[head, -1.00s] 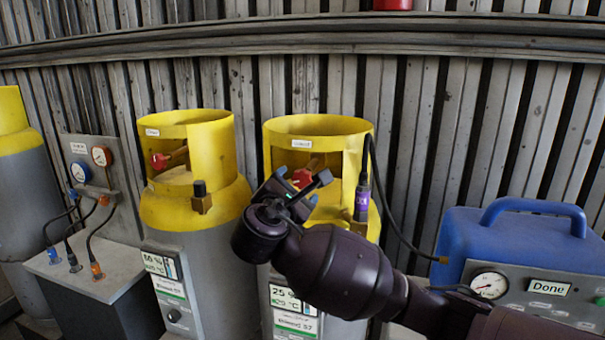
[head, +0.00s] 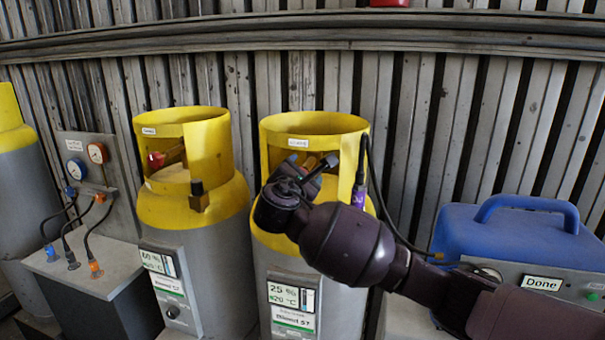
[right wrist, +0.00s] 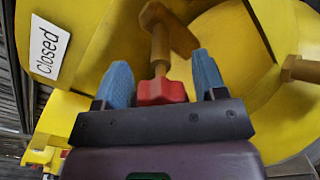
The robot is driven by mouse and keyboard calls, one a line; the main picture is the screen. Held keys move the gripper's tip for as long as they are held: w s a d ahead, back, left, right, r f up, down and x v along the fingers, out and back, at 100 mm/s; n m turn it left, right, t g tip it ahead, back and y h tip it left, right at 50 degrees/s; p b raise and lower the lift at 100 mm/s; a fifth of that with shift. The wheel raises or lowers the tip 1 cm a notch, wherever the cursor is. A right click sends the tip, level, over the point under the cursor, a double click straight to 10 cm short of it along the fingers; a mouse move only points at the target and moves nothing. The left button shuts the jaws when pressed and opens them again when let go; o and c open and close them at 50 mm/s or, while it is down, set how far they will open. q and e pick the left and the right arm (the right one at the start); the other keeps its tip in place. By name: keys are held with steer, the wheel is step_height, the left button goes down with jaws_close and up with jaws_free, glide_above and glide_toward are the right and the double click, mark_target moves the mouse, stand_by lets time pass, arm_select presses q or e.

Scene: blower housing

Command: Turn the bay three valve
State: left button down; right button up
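My right gripper (head: 314,168) is at the opening in the yellow collar of the right-hand cylinder (head: 335,255). In the right wrist view its two blue fingers (right wrist: 162,80) are apart, one on each side of the red valve knob (right wrist: 160,91) with its brass stem (right wrist: 160,48). The fingers do not look closed on the knob; contact cannot be told. A label on the collar reads "Closed" (right wrist: 49,47). In the head view my gripper hides this knob. The cylinder's display (head: 291,297) reads 25 %. My left gripper is not in view.
The yellow collar wall (right wrist: 95,30) surrounds the valve closely. A black hose with a purple fitting (head: 360,196) runs from this cylinder to the blue machine (head: 500,240), which shows "Done". Another cylinder (head: 215,260) stands at left, beside a gauge panel (head: 85,165).

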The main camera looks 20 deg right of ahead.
steer(key=c, duration=0.7)
